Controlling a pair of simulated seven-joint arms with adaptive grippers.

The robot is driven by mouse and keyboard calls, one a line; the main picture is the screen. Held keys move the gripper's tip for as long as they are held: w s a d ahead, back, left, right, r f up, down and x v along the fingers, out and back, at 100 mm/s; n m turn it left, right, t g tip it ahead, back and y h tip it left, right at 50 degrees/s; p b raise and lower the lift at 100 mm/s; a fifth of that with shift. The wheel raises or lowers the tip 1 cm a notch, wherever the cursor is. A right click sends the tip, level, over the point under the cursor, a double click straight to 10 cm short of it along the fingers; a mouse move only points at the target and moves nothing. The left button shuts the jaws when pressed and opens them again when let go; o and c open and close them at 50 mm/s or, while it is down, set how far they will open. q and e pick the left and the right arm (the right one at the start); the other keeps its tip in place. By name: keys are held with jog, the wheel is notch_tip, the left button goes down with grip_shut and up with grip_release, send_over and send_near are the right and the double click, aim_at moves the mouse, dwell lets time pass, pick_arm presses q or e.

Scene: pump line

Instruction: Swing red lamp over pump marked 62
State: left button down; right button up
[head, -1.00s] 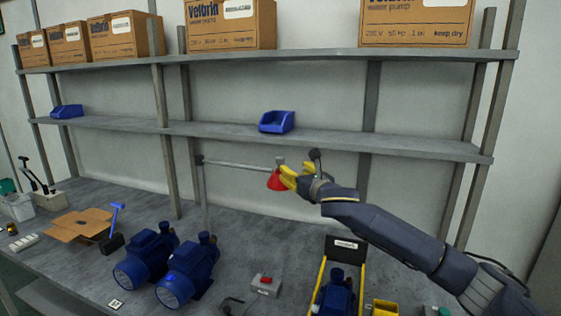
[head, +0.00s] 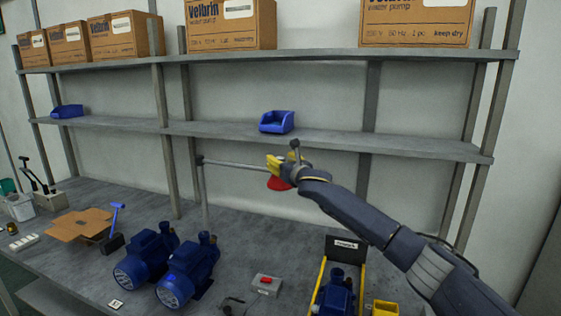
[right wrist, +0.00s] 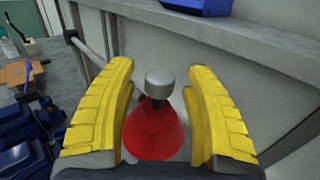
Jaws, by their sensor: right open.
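The red lamp (head: 279,184) hangs at the end of a thin grey swing arm (head: 238,164) on a post, above the bench. My right gripper (head: 275,166) is at the lamp and partly covers it. In the right wrist view its yellow fingers (right wrist: 160,98) are open, one on each side of the lamp's grey knob (right wrist: 160,82) and red shade (right wrist: 154,133), with gaps visible. Two blue pumps, a left one (head: 146,259) and a right one (head: 189,271), stand on the bench left of the lamp. A small tag (head: 116,303) lies before them; its number is unreadable. My left gripper is out of view.
Another blue pump (head: 338,293) sits in a yellow-sided holder at the front right. A grey box with a red button (head: 265,284) lies on the bench. A shelf (head: 350,140) with a blue bin (head: 276,122) runs behind the lamp. An open carton (head: 80,224) lies left.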

jog(key=shift+w+a, duration=0.1)
jog(key=shift+w, duration=0.1)
jog(key=shift+c, duration=0.2)
grip_shut()
dwell(0.4)
